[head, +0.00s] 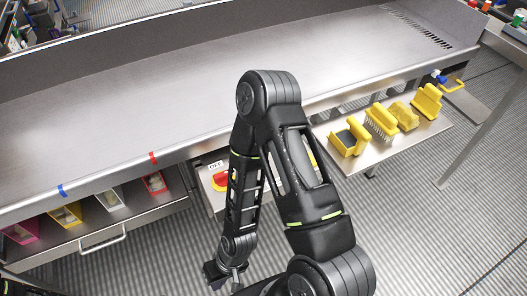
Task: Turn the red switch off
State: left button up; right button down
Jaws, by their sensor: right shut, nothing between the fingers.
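The switch's exact position is too small to tell. My left gripper is not in view.
A long bare steel counter (180,95) spans the back. Coloured bins sit under it at left, above a drawer handle (103,244). A side shelf (385,146) at right holds yellow brushes and scrapers. The striped floor (420,240) is open at lower right.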

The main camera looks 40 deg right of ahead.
aim_at(221, 179)
jog(key=k+l+z, duration=0.15)
jog(key=k+l, duration=0.15)
jog(key=k, duration=0.25)
jog(key=k+l+z, duration=0.1)
jog(key=k+l, duration=0.2)
jog(key=k, duration=0.2)
jog(key=k+l+z, duration=0.15)
jog(key=k+l, duration=0.25)
jog(key=k, duration=0.15)
